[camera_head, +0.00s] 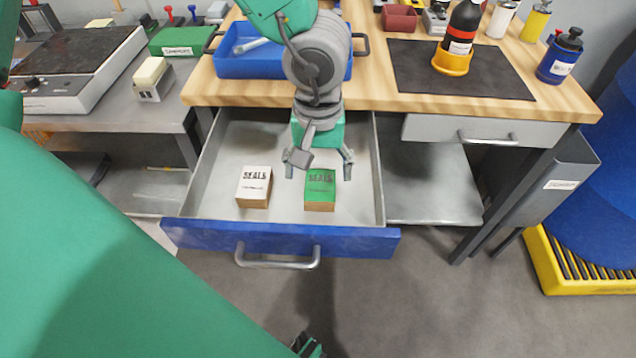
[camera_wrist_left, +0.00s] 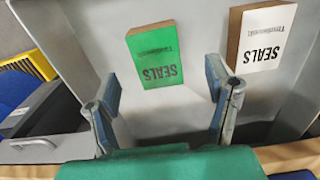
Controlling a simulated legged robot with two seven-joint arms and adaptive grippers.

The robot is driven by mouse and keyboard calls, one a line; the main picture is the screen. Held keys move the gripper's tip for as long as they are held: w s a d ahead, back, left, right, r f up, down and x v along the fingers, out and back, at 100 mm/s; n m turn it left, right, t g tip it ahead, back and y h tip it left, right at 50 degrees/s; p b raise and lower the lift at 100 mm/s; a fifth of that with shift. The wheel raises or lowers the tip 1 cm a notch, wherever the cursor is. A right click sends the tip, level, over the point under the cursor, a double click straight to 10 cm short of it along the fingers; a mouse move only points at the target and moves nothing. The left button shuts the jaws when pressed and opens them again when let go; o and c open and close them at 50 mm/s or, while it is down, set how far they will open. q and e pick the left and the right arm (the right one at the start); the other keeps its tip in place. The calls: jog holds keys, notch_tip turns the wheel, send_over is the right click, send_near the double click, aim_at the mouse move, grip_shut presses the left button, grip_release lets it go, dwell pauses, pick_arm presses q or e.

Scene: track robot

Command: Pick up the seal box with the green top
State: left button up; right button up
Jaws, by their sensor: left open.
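The seal box with the green top (camera_head: 320,185) lies in the open drawer, right of a seal box with a white top (camera_head: 254,182). In the left wrist view the green-topped box (camera_wrist_left: 155,55) shows ahead between my fingers, and the white-topped box (camera_wrist_left: 265,38) is to the right, outside them. My left gripper (camera_head: 318,165) is open and empty, above the drawer just behind the green-topped box. The fingers look apart from the box.
The grey drawer has a blue front (camera_head: 205,236) and a metal handle. Its side walls flank the boxes. The wooden worktop (camera_head: 385,95) lies behind, with a blue tray (camera_head: 232,66), a dark mat and a bottle (camera_head: 462,24). The drawer floor between the boxes is clear.

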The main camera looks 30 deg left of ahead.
aim_at(321, 184)
pick_arm(q)
jog(key=shift+d+f+b, duration=0.3)
jog(key=shift+f+b, duration=0.05)
jog(key=shift+f, duration=0.2)
jog(key=f, duration=0.1)
jog(key=f+b, duration=0.2)
jog(key=shift+w+f, duration=0.25)
jog(key=shift+f, duration=0.1)
jog(key=shift+a+f, duration=0.15)
jog(key=shift+f, duration=0.15)
jog(key=shift+a, duration=0.25)
jog(key=shift+c, duration=0.5)
jog(key=shift+d, duration=0.1)
jog(key=c, duration=1.2)
jog(key=shift+d, duration=0.15)
